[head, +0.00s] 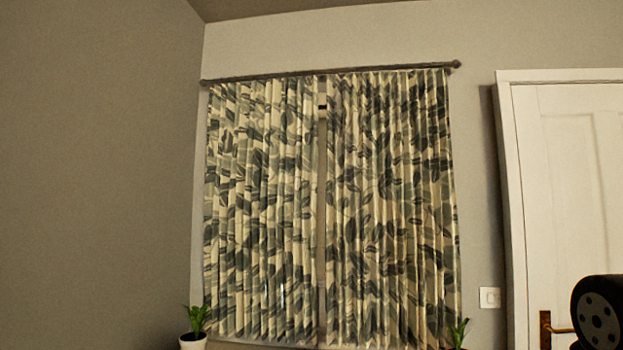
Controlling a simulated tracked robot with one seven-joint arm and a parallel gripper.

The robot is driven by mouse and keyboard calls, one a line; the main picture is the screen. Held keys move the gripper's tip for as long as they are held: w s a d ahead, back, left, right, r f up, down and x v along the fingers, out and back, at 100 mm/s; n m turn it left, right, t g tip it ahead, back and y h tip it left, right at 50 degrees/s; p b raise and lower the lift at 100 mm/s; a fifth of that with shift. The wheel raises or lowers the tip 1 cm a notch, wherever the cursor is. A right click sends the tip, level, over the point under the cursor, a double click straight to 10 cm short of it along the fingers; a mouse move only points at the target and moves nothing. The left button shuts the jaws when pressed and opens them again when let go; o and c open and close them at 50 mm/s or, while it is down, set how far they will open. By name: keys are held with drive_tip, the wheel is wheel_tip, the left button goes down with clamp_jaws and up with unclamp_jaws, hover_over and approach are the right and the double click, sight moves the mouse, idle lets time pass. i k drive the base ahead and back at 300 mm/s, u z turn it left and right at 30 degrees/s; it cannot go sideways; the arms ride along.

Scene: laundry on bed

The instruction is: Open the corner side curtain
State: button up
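The curtain has two leaf-patterned panels hanging from one rod (330,73). The left panel (258,210) hangs beside the room corner, and the right panel (392,210) hangs on the door side. Both panels are spread out in folds, with a narrow vertical gap between them near the middle. My gripper is not clearly seen; only a dark rounded part of my own body shows at the lower right edge.
A white door (570,190) with a brass handle (546,328) stands at the right. A light switch (490,297) is on the wall between curtain and door. A potted plant (194,330) stands below the left panel and another plant (458,333) below the right panel.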

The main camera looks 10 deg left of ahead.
sight(309, 192)
drive_tip(key=u, duration=0.15)
drive_tip(key=k, duration=0.2)
drive_tip(key=u, duration=1.15)
drive_tip(key=i, duration=1.15)
drive_tip(key=z, duration=1.3)
drive_tip(key=i, duration=1)
drive_tip(key=u, duration=0.05)
